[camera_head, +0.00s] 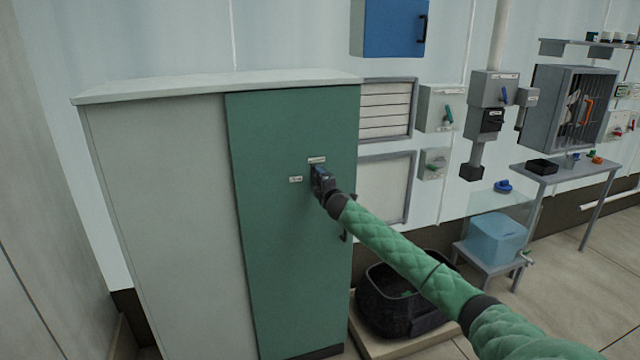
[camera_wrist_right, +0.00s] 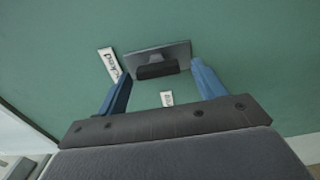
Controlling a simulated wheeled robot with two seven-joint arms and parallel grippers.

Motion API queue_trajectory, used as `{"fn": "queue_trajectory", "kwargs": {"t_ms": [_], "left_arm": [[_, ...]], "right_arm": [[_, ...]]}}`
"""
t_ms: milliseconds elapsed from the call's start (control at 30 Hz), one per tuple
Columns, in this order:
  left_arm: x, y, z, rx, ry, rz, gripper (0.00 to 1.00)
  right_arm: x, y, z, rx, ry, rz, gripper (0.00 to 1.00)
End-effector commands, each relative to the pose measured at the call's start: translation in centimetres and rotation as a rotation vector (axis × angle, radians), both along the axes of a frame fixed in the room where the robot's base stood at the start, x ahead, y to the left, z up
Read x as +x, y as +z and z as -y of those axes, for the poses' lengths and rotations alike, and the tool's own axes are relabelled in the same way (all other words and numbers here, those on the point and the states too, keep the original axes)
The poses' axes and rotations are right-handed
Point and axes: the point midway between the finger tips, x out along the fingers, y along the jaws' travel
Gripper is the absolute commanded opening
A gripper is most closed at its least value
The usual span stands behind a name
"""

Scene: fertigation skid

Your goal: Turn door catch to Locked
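The green cabinet door (camera_head: 285,265) carries the door catch, a grey plate (camera_wrist_right: 172,53) with a dark knob (camera_wrist_right: 157,71) in the right wrist view. My right gripper (camera_head: 318,178) is at the catch in the head view and mostly hides it. In the right wrist view its two blue fingers (camera_wrist_right: 160,72) stand apart, one on each side of the knob, with gaps showing. A white label (camera_wrist_right: 109,64) is left of the plate and another small label (camera_wrist_right: 167,98) lies between the fingers. Their text is not readable. My left gripper is not in view.
The pale cabinet top (camera_head: 220,84) overhangs the door. A dark door handle (camera_head: 344,236) is below my right wrist. A black bin (camera_head: 395,305) stands under my right arm. Wall boxes (camera_head: 441,108) and a side table (camera_head: 570,170) are to the right.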

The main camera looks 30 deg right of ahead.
Motion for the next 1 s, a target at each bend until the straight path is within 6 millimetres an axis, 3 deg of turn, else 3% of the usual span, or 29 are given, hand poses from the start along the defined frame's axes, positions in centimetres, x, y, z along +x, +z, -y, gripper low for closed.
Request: {"fn": "queue_trajectory", "kwargs": {"t_ms": [267, 700, 1000], "left_arm": [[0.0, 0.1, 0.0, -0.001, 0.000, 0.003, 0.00], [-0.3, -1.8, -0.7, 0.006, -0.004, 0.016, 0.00], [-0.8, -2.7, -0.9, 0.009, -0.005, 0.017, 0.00]], "right_arm": [[-0.6, 0.0, -0.1, 0.000, 0.000, 0.000, 0.69], [-5.5, 0.0, -1.4, 0.000, 0.001, -0.001, 0.69], [-7.4, 0.0, -1.8, 0.000, 0.000, 0.000, 0.69]]}}
